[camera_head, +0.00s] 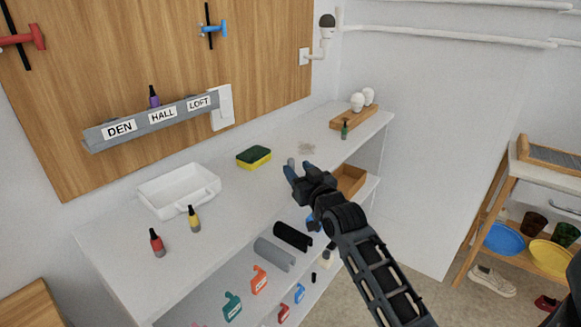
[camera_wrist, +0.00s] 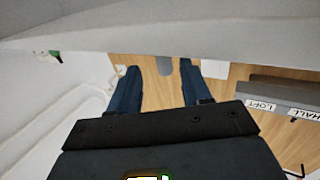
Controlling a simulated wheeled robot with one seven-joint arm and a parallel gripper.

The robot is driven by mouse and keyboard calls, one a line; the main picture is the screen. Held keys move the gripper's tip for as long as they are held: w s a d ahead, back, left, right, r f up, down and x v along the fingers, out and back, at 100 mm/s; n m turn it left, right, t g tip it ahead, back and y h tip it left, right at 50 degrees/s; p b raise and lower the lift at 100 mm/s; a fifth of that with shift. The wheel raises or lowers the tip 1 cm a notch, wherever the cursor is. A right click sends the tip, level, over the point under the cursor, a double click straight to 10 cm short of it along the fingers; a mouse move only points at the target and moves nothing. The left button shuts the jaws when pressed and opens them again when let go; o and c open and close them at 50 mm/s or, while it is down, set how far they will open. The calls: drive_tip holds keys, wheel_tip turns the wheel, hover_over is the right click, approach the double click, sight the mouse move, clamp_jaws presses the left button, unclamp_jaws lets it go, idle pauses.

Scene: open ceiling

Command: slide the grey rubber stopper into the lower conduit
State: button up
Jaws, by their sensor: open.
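A small grey piece, which looks like the grey rubber stopper (camera_head: 291,162), is at my fingertips over the white counter. In the wrist view the grey stopper (camera_wrist: 164,66) shows between the two blue fingers, with a gap on either side. My gripper (camera_head: 299,169) is open around it; in the wrist view my gripper (camera_wrist: 159,70) has its fingers spread. I cannot tell whether the stopper touches the counter. Two white pipes run along the right wall; the lower conduit (camera_head: 450,35) is below the upper conduit (camera_head: 480,4). Their openings are not clear.
On the counter (camera_head: 225,215) are a white tray (camera_head: 180,190), a sponge (camera_head: 254,157), small bottles and a wooden holder (camera_head: 354,116). A labelled rack (camera_head: 150,122) is on the wood panel. A wooden shelf unit (camera_head: 520,185) stands right. Dark and grey half-tubes lie lower down.

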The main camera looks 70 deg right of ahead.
sight(292, 166)
drive_tip(key=x, duration=0.2)
drive_tip(key=shift+w, duration=0.45)
drive_tip(key=shift+x, duration=0.8)
clamp_jaws()
